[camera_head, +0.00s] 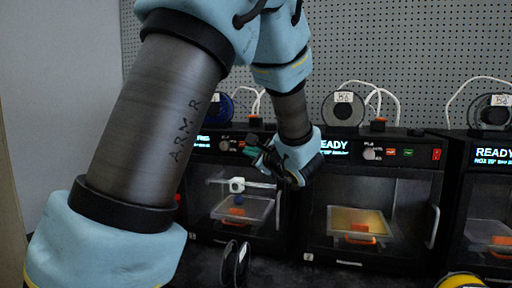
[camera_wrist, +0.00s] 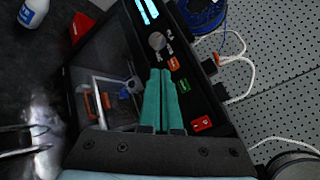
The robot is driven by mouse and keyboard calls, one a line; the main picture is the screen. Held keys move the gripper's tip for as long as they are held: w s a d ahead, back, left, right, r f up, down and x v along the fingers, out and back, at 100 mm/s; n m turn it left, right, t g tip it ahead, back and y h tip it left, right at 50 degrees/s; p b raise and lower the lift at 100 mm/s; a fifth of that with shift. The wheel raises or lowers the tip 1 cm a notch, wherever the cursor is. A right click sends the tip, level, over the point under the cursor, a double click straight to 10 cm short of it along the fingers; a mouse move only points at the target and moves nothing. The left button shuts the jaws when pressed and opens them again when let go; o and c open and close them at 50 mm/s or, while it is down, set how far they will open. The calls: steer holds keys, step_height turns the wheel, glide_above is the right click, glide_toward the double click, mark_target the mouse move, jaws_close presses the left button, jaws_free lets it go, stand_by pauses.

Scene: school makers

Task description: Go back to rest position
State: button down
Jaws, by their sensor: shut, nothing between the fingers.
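My gripper (camera_wrist: 160,72) shows in the wrist view as two long green fingers lying side by side, shut with nothing between them. In front of the fingers is the control panel of a black 3D printer, with a grey knob (camera_wrist: 157,41), a green button (camera_wrist: 183,86) and a red button (camera_wrist: 201,123). Whether the fingertips touch the panel I cannot tell. In the head view my gripper (camera_head: 254,153) is partly hidden by my wrist, in front of the left printer (camera_head: 235,240). My arm reaches from the lower left up and over to the printers.
A middle printer (camera_head: 390,262) and a right printer (camera_head: 461,205) stand in a row, with filament spools behind. A black spool (camera_head: 235,264) stands on the dark bench in front. A yellow spool (camera_head: 462,281) is at lower right. A white bottle (camera_wrist: 33,12) shows in the wrist view.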

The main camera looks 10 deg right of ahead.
steer(key=shift+a, duration=0.1)
steer(key=s+a+f+n+g+y, duration=0.1)
steer(key=s+a+f+n+g, duration=0.25)
steer(key=a+f+g, duration=0.35)
steer(key=s+a+f+n+g+y, duration=0.2)
steer(key=a+f+n, duration=0.25)
steer(key=a, duration=0.55)
steer(key=s+a+f+n+g+h, duration=0.3)
steer(key=s+f+n+g+h, duration=0.2)
steer(key=s+n, duration=0.8)
step_height(320, 180, down, 4)
steer(key=h, duration=0.3)
steer(key=shift+s+a+n+g, duration=0.2)
steer(key=shift+n+g, duration=0.1)
steer(key=shift+g, duration=0.1)
